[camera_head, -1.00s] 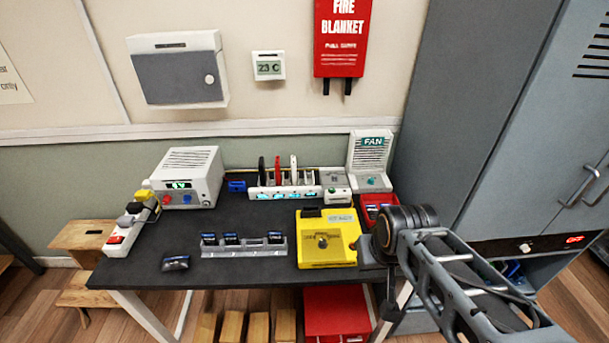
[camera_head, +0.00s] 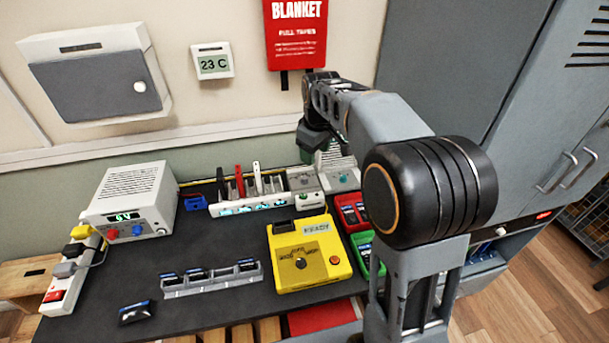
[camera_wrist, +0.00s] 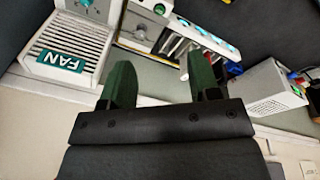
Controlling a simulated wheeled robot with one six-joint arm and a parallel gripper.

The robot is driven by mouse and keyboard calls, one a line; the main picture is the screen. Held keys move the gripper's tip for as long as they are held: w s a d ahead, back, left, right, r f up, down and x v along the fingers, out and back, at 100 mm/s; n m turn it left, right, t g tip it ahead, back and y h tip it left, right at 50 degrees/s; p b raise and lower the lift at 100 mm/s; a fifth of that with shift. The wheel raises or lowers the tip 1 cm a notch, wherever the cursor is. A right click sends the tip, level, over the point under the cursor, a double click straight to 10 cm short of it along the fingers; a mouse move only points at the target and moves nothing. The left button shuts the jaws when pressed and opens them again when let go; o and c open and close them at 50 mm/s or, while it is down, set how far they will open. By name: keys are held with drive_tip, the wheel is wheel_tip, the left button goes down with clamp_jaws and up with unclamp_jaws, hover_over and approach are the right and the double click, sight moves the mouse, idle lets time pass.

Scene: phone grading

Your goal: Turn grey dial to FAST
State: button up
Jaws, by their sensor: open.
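A dark grey dial (camera_head: 301,262) sits on the yellow box (camera_head: 285,280) near the table's front; the lettering around it is too small to read. A small grey box (camera_head: 303,179) beside the rack also bears a knob. In the wrist view this box (camera_wrist: 140,27) shows a round knob, seen upside down. The white fan unit (camera_head: 340,174) has a teal knob, and it also shows in the wrist view (camera_wrist: 67,48). My gripper (camera_wrist: 161,78) is open and empty, above the back of the table by the wall. In the head view my arm hides part of the fan.
Red (camera_head: 350,213) and green (camera_head: 368,255) trays lie right of the yellow box. A slotted rack (camera_head: 248,203), white power supply (camera_head: 130,199), power strip (camera_head: 68,272) and battery holder (camera_head: 212,281) stand on the table. The black tabletop (camera_head: 215,243) is clear between them.

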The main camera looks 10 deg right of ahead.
drive_tip(key=w+f+n, duration=0.3)
drive_tip(key=w, duration=0.6)
drive_tip(key=n+g+p, duration=0.1)
drive_tip(key=n+g, duration=0.1)
drive_tip(key=n, duration=0.1)
approach(304, 177)
drive_tip(key=f, duration=0.6)
drive_tip(key=f+p, duration=0.1)
drive_tip(key=f, duration=0.2)
drive_tip(key=shift+s+f, duration=0.2)
drive_tip(key=shift+s, duration=0.05)
drive_tip(key=shift+c, duration=0.2)
drive_tip(key=c, duration=0.9)
drive_tip(key=shift+o, duration=0.2)
